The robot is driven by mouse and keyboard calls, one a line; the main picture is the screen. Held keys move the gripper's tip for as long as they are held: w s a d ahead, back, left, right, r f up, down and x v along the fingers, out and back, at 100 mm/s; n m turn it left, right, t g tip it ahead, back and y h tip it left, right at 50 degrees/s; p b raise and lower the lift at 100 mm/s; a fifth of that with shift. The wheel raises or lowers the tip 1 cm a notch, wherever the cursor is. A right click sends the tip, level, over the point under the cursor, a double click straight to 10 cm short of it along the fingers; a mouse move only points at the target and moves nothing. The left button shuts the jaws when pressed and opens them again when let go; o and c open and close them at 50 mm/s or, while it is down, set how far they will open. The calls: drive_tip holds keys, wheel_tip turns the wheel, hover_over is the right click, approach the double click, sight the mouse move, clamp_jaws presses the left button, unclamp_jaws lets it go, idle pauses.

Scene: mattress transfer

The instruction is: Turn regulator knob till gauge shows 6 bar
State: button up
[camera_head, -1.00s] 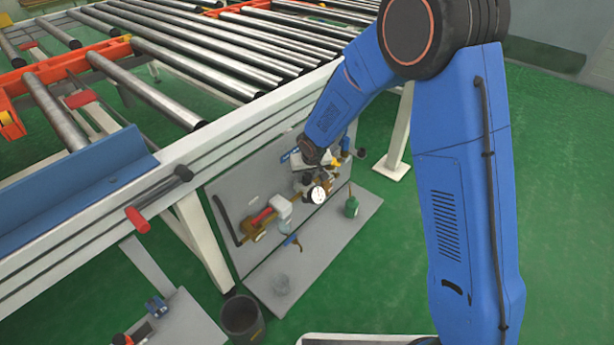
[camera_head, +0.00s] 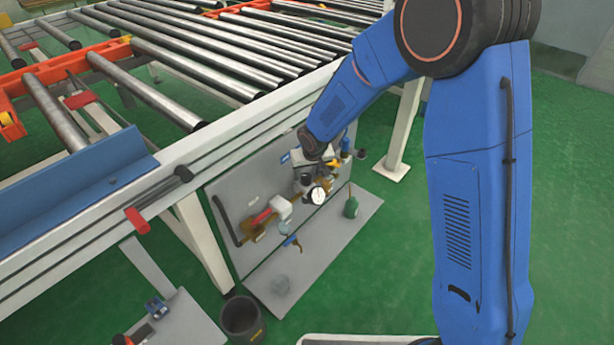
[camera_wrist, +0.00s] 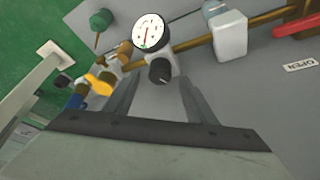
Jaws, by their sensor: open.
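The round white pressure gauge (camera_head: 317,195) faces out from the pipework on the grey panel. It also shows in the wrist view (camera_wrist: 149,32), with a red needle; the scale is too small to read. The black regulator knob (camera_wrist: 161,70) sits just below the gauge in the wrist view. My gripper (camera_wrist: 155,85) is open, its two grey fingers pointing toward the knob, which lies between and slightly beyond the fingertips. I cannot tell whether they touch it. In the head view my arm's end covers part of the fittings, and the gripper is hard to make out.
A red lever (camera_head: 262,216) and a yellow handle (camera_wrist: 99,84) are on the piping. A green bottle (camera_head: 351,207) stands on the grey shelf (camera_head: 335,235). The roller conveyor (camera_head: 230,60) is above the panel. A dark bin (camera_head: 241,318) stands on the green floor.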

drive_tip(key=v, duration=1.4)
drive_tip(key=s+d+r+m, duration=0.1)
drive_tip(key=s+d+r, duration=0.5)
drive_tip(key=d, duration=0.4)
drive_tip(key=s+d+r+m, duration=0.1)
drive_tip(key=s+d+r, duration=0.55)
drive_tip(key=d, duration=0.35)
drive_tip(key=s+d, duration=0.3)
drive_tip(key=s, duration=0.4)
drive_tip(key=s+d+m+h, duration=0.1)
drive_tip(key=s+d, duration=0.3)
drive_tip(key=s, duration=0.2)
drive_tip(key=s+d, duration=0.3)
drive_tip(key=s, duration=0.4)
drive_tip(key=shift+s+d+r+m, duration=0.15)
drive_tip(key=shift+s+d+m, duration=0.15)
drive_tip(key=shift+s+d, duration=0.05)
drive_tip(key=shift+s, duration=0.1)
